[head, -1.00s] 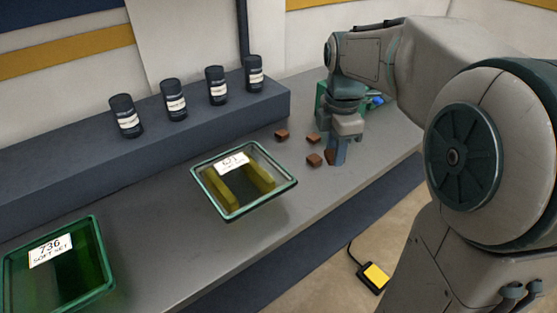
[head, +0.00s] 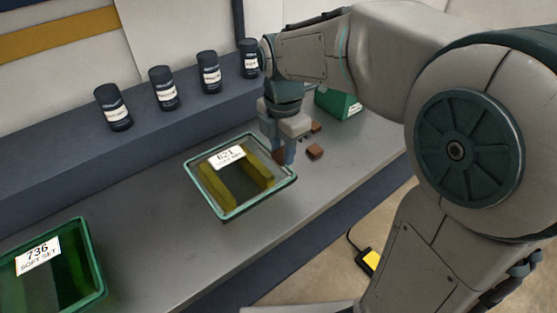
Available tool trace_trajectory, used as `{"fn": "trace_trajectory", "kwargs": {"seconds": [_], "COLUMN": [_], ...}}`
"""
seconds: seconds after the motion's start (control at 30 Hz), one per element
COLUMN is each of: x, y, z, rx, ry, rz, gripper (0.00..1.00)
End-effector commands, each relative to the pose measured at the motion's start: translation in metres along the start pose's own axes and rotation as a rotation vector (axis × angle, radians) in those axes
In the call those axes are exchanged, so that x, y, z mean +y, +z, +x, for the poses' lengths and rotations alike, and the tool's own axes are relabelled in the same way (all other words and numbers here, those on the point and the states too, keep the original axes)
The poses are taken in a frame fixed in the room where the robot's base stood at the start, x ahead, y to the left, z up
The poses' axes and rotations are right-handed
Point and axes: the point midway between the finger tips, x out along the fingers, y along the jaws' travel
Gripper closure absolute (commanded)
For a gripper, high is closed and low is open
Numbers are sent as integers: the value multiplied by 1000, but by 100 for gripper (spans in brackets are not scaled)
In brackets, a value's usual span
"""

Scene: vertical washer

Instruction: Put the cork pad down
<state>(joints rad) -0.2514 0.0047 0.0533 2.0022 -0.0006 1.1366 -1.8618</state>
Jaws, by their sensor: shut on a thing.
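My gripper (head: 279,158) points down over the grey bench, just beyond the right rear corner of the middle tray. It is shut on a small brown block, the cork pad (head: 277,155), mostly hidden by the fingers. Whether the pad touches the bench I cannot tell. Similar brown blocks lie on the bench just right of the gripper, one in front (head: 315,151) and one farther back (head: 316,127). The middle tray (head: 232,216) has a green rim, a label reading 621 and two yellow bars inside.
Several dark canisters (head: 163,88) stand on the raised ledge behind. A green box (head: 338,103) sits behind my arm. Bare bench (head: 150,222) lies between the trays.

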Motion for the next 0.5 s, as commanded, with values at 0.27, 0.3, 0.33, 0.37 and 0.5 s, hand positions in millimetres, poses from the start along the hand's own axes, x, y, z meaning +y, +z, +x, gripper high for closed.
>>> {"fn": "trace_trajectory", "kwargs": {"seconds": [0.27, 0.3, 0.33, 0.37, 0.5], "x": [4, 4, 4, 4, 5], "y": [-8, -8, -8, -8, -7], "z": [26, 32, 36, 39, 46], "rx": [1, 1, 1, 1, 0], "ry": [-3, -3, -2, -2, 1], "rz": [1, 1, 1, 1, 2], "gripper": [90, 90, 90, 90, 90]}}
